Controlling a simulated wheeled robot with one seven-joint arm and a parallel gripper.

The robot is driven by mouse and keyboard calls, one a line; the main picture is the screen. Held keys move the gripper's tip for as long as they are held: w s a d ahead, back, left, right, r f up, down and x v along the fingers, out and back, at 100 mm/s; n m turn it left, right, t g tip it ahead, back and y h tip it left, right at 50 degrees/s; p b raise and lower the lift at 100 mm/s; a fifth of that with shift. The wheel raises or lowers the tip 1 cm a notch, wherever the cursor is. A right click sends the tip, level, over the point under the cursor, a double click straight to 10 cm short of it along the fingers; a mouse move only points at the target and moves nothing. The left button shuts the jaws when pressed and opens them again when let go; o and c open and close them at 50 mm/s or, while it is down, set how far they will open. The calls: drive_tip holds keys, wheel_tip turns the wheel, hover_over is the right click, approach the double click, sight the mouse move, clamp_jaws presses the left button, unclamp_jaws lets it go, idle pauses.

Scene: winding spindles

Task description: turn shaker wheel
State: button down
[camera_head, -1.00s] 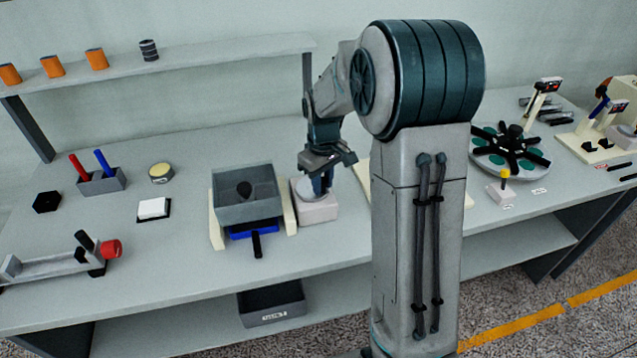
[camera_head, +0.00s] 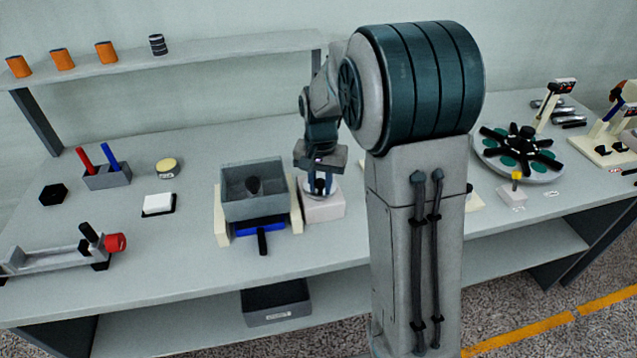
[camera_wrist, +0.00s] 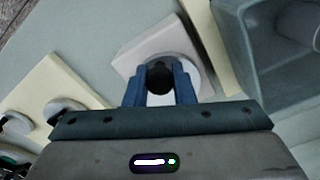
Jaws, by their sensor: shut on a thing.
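The shaker wheel is a pale disc (camera_head: 334,188) lying on a white block (camera_head: 323,209), right beside the grey shaker box (camera_head: 253,190). In the wrist view the disc (camera_wrist: 203,82) carries a dark round knob (camera_wrist: 160,76). My gripper (camera_head: 319,186) points down over the wheel. In the wrist view its two blue fingers (camera_wrist: 160,88) are closed around the knob, one on each side. The lower part of the knob is hidden between the fingers.
The shaker box stands between cream rails, with a blue tray (camera_head: 260,230) and black handle below. A white pad (camera_head: 158,204) and a yellow-topped tin (camera_head: 166,168) stand left. A round black-armed carousel (camera_head: 516,150) stands right. My arm column hides part of the bench.

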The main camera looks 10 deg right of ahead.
drive_tip(key=m, duration=0.2)
drive_tip(key=a+m, duration=0.1)
drive_tip(key=m, duration=0.2)
drive_tip(key=shift+w+a+m+p, duration=0.2)
drive_tip(key=shift+w+m+p, duration=0.1)
drive_tip(key=shift+w+a+m+p, duration=0.15)
drive_tip(key=shift+w+m+p, duration=0.05)
drive_tip(key=shift+m, duration=0.75)
drive_tip(key=shift+w+a+m+p, duration=0.15)
drive_tip(key=shift+w+m, duration=0.05)
drive_tip(key=shift+m, duration=0.75)
drive_tip(key=c, duration=1.2)
unclamp_jaws()
wheel_tip(320, 180, up, 14)
